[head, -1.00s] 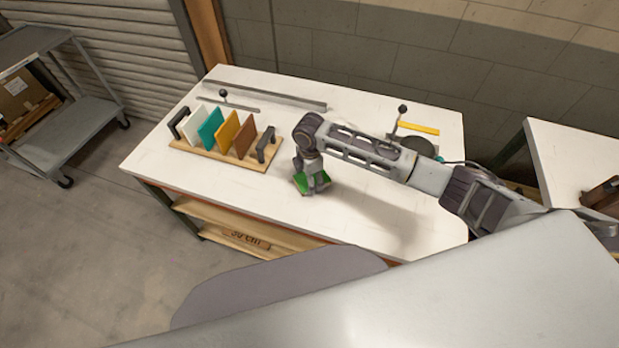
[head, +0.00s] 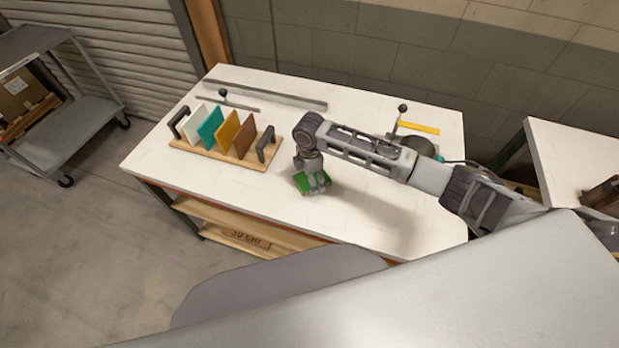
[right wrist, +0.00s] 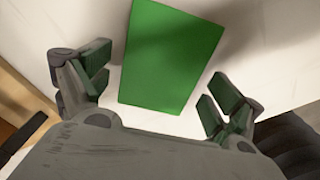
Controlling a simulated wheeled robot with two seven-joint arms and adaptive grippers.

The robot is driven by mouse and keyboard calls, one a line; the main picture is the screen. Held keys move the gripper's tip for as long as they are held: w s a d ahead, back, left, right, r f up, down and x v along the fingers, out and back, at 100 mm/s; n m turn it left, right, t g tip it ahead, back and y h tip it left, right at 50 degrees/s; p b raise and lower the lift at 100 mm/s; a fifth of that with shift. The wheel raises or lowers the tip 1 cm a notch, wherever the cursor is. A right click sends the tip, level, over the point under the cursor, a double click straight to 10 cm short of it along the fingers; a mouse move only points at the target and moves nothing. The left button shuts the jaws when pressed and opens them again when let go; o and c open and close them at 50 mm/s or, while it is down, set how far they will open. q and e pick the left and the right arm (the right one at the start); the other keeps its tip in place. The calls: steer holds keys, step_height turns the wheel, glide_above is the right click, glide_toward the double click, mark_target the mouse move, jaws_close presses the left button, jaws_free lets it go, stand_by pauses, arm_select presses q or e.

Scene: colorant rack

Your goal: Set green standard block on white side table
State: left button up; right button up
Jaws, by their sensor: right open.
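The green standard block (head: 308,186) shows under my right gripper in the head view, at the white workbench top, partly hidden by the fingers. In the right wrist view the green block (right wrist: 170,55) is a flat rectangle, slightly tilted, lying ahead of and between the spread fingers. My right gripper (head: 318,188) is open; in the right wrist view its fingers (right wrist: 160,95) stand apart, with pale surface visible between each finger and the block. A white table (head: 570,155) stands at the far right, beyond the workbench. My left gripper is not in view.
A wooden rack (head: 215,155) on the workbench (head: 375,210) holds white, teal, yellow and brown plates between dark handles. A grey bar (head: 275,93) lies at the back. A lever device with a yellow strip (head: 418,128) stands behind my right arm. The bench's front right is clear.

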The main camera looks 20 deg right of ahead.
step_height(320, 180, up, 12)
stand_by(0.6)
steer(key=shift+s, duration=0.1)
stand_by(0.8)
